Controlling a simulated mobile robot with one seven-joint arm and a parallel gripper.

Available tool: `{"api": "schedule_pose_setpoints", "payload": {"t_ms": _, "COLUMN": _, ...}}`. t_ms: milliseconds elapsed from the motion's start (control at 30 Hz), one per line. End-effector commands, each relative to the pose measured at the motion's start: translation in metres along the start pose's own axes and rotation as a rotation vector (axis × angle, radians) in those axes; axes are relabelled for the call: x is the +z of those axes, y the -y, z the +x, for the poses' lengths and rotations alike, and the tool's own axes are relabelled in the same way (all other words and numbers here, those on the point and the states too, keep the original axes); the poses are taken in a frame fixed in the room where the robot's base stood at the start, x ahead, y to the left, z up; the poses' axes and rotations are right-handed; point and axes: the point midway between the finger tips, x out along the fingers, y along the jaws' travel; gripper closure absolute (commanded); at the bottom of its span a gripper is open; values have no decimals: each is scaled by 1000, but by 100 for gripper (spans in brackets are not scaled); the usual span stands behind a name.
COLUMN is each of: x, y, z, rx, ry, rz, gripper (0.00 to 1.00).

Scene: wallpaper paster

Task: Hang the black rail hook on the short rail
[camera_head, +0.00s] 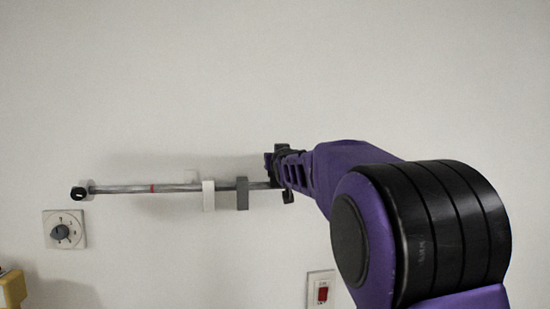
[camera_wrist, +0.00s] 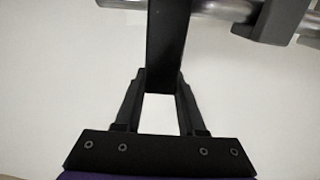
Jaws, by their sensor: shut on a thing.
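The black rail hook (camera_wrist: 166,45) stands upright between the fingertips of my gripper (camera_wrist: 163,84) in the wrist view. My gripper is shut on its lower end. The hook's upper end runs out of the frame and covers part of the metal rail (camera_wrist: 217,8); I cannot tell whether it touches or rests on the rail. In the head view, the short rail (camera_head: 120,189) runs level along the wall. My gripper (camera_head: 283,170) is at its right end there, and the arm hides most of the hook and that end.
A white hook (camera_head: 208,195) and a grey hook (camera_head: 242,193) hang on the rail left of my gripper; the grey one is close by. A dial plate (camera_head: 64,229) is below the rail's left end. A red switch (camera_head: 321,291) is below my arm.

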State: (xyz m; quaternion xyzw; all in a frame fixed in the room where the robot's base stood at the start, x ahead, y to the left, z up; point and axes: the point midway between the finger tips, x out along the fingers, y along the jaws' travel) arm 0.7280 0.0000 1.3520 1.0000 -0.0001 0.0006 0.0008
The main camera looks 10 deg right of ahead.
Motion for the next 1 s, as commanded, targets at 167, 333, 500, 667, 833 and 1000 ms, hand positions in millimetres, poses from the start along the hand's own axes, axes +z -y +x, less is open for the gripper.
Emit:
{"api": "schedule_pose_setpoints", "payload": {"t_ms": 167, "x": 6, "y": 0, "z": 0, "rx": 0, "ry": 0, "rz": 0, "gripper": 100}}
{"api": "schedule_pose_setpoints", "payload": {"t_ms": 333, "x": 10, "y": 0, "z": 0, "rx": 0, "ry": 0, "rz": 0, "gripper": 100}}
{"api": "schedule_pose_setpoints", "payload": {"t_ms": 500, "x": 14, "y": 0, "z": 0, "rx": 0, "ry": 0, "rz": 0, "gripper": 100}}
{"api": "schedule_pose_setpoints", "payload": {"t_ms": 667, "x": 18, "y": 0, "z": 0, "rx": 0, "ry": 0, "rz": 0, "gripper": 100}}
{"api": "schedule_pose_setpoints", "payload": {"t_ms": 833, "x": 23, "y": 0, "z": 0, "rx": 0, "ry": 0, "rz": 0, "gripper": 100}}
{"api": "schedule_pose_setpoints", "payload": {"t_ms": 1000, "x": 27, "y": 0, "z": 0, "rx": 0, "ry": 0, "rz": 0, "gripper": 100}}
